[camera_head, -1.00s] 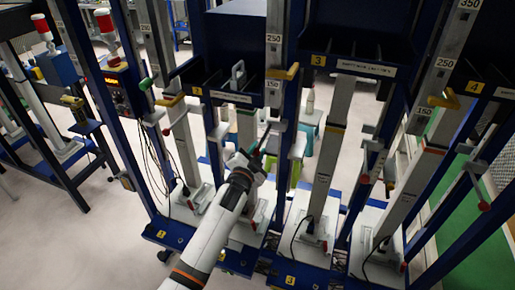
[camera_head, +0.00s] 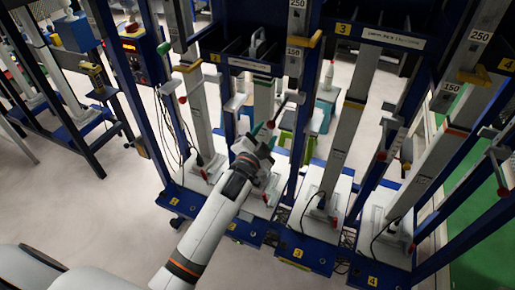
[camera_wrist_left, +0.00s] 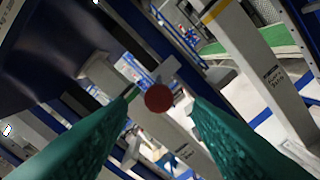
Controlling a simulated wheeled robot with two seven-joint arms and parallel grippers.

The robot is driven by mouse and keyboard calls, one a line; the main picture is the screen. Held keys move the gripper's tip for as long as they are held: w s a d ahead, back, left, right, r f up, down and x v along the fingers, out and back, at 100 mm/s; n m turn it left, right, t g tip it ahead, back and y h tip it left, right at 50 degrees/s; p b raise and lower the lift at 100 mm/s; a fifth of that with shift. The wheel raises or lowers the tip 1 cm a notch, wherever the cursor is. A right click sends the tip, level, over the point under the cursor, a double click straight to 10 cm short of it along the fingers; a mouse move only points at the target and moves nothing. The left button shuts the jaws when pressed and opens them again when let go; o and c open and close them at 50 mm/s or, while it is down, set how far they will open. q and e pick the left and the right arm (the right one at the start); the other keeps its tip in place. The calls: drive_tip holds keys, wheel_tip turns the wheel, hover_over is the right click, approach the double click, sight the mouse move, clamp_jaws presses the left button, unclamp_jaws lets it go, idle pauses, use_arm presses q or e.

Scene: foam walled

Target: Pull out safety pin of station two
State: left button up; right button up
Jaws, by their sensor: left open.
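The safety pin of station two ends in a round red knob (camera_head: 270,125), in front of the station's grey column (camera_head: 263,97). In the left wrist view the knob (camera_wrist_left: 158,101) is near the middle, with a grey bracket (camera_wrist_left: 163,75) behind it. My left gripper (camera_head: 264,134) is at the knob, its teal fingers open. In the wrist view the fingers (camera_wrist_left: 163,100) stand on both sides of the knob with a gap on each side, so I see no contact. The pin's shaft is mostly hidden behind the knob. My right gripper is out of view.
Blue frame posts (camera_head: 304,110) stand close on the right of the gripper. A dark blue shelf (camera_head: 240,65) hangs above it. Station three's label (camera_head: 341,28) is to the right, with another red knob (camera_head: 381,156) below. Bare floor (camera_head: 90,215) lies on the left.

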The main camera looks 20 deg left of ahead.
use_arm(q)
drive_tip(key=s, duration=0.6)
drive_tip(key=shift+b, duration=0.4)
drive_tip(key=shift+a, duration=0.1)
drive_tip(key=s+f+n+g, duration=0.1)
drive_tip(key=s+f+g, duration=0.25)
drive_tip(key=f, duration=0.85)
drive_tip(key=s+f+n+g, duration=0.15)
drive_tip(key=s+f, duration=0.35)
drive_tip(key=f, duration=0.7)
drive_tip(key=s+f+n+g, duration=0.1)
drive_tip(key=s+f+g, duration=0.35)
drive_tip(key=f, duration=0.75)
drive_tip(key=s+a+f+n+g, duration=0.1)
drive_tip(key=s+f+g, duration=0.1)
drive_tip(key=s+f, duration=0.4)
drive_tip(key=s+a+f+n+g, duration=0.1)
drive_tip(key=s+f+g, duration=0.2)
drive_tip(key=s, duration=1.4)
drive_tip(key=s+a+f+n+g, duration=0.1)
drive_tip(key=s+f+g, duration=0.1)
drive_tip(key=s+f, duration=0.7)
drive_tip(key=shift+s+f+y, duration=0.3)
drive_tip(key=shift+s+f, duration=0.05)
drive_tip(key=shift+s, duration=0.8)
drive_tip(key=shift+a+n+g, duration=0.1)
drive_tip(key=shift+n+g, duration=0.15)
